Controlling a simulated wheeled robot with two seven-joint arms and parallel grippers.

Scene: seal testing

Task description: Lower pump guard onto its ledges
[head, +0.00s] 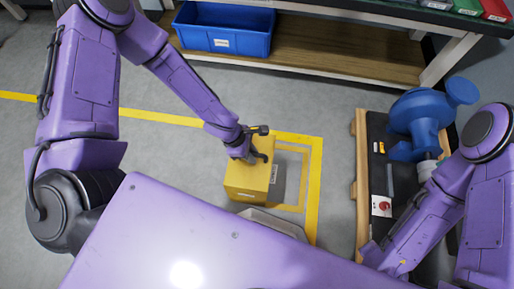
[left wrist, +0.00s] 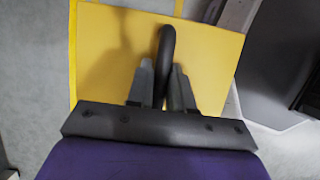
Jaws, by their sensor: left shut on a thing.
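The yellow pump guard (head: 245,181) is a box-like cover with a dark curved handle on top. It is at the yellow-marked floor square in the head view; I cannot tell if it touches the floor. My left gripper (head: 258,157) is above it, shut on the handle. In the left wrist view the fingers (left wrist: 163,80) close around the black handle (left wrist: 167,45), with the guard's yellow top (left wrist: 110,50) beyond. The blue pump (head: 418,112) stands on a dark skid at the right. The ledges cannot be made out. My right arm reaches down beside the skid; its gripper is hidden.
A blue bin (head: 225,28) sits on a wooden shelf (head: 330,50) at the back. Grey floor lies between the guard and the skid.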

